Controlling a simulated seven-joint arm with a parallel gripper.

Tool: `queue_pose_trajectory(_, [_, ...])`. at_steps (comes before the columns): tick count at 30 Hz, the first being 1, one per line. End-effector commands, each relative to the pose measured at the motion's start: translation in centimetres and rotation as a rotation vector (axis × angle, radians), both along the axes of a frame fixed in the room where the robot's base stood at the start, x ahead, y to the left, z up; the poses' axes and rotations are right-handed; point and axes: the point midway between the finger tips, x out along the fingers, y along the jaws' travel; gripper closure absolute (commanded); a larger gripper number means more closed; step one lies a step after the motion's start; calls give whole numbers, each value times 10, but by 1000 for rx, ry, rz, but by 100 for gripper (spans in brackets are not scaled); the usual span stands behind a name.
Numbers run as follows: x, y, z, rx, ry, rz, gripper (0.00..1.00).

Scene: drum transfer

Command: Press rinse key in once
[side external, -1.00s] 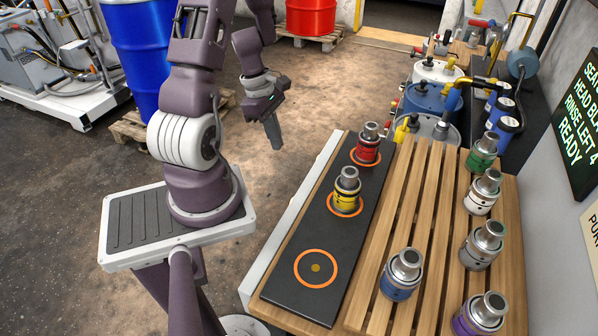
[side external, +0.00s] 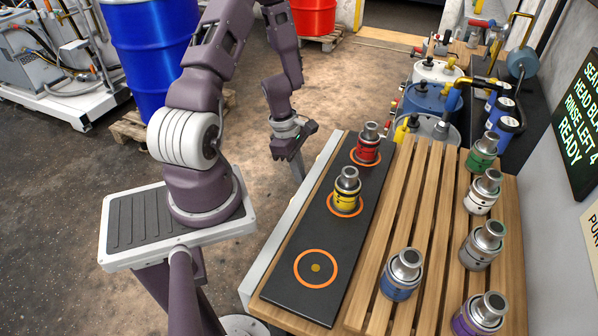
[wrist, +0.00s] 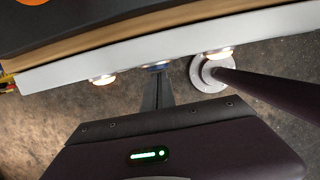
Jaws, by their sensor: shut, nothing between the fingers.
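The wrist view shows a pale panel edge with a lit key on the left (wrist: 103,79), a bluish key in the middle (wrist: 156,67) and a lit key on the right (wrist: 219,53). I cannot read which is the rinse key. My gripper (wrist: 159,78) is shut and empty, its fingertips overlapping the picture just below the bluish key. I cannot tell whether they touch it. In the side view my gripper (side external: 299,175) points down beside the bench's pale left edge (side external: 292,222). The keys are hidden there.
A black strip (side external: 285,293) on the bench has orange rings, with a red-banded fitting (side external: 368,146) and a yellow-banded fitting (side external: 346,190). Several other fittings stand on the wooden slats (side external: 435,210). A sign (side external: 578,125) partly reads "RINSE LEFT 4" and "READY".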

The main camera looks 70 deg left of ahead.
Motion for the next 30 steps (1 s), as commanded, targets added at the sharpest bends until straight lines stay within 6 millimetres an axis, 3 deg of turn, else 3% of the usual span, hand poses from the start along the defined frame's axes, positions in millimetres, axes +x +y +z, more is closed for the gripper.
queue_pose_trajectory(18, [15,-15,1,-7,-5,-7,100])
queue_pose_trajectory(23, [3,-2,1,-3,-3,0,100])
queue_pose_trajectory(27, [-21,23,1,9,4,9,100])
queue_pose_trajectory(30, [-23,26,29,16,1,4,100])
